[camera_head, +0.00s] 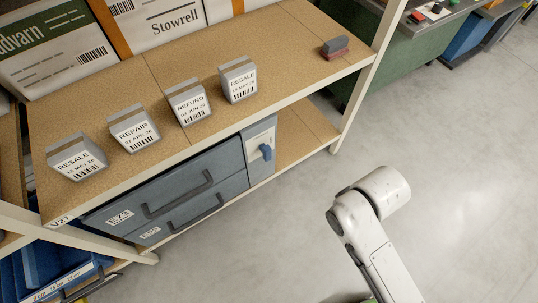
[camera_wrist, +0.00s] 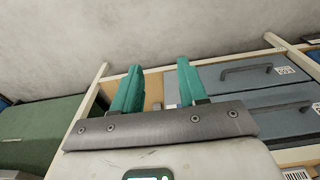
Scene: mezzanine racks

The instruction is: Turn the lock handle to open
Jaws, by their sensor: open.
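The blue lock handle (camera_head: 266,152) stands upright on a pale grey panel (camera_head: 259,143) at the right end of the blue drawer unit, below the wooden shelf top. My gripper (camera_wrist: 159,68) shows in the wrist view with two green fingers spread apart and nothing between them. Beyond the fingers are the rack and the drawer unit (camera_wrist: 262,95), with its drawers to the right of the fingers. I cannot make out the lock handle in the wrist view. In the head view my arm is over the floor, right of the handle and apart from it.
Several grey labelled boxes (camera_head: 190,102) stand on the shelf top (camera_head: 270,75). A red and grey block (camera_head: 334,47) sits near its right end. A pale rack post (camera_head: 362,88) rises right of the handle. The grey floor (camera_head: 455,140) at right is clear.

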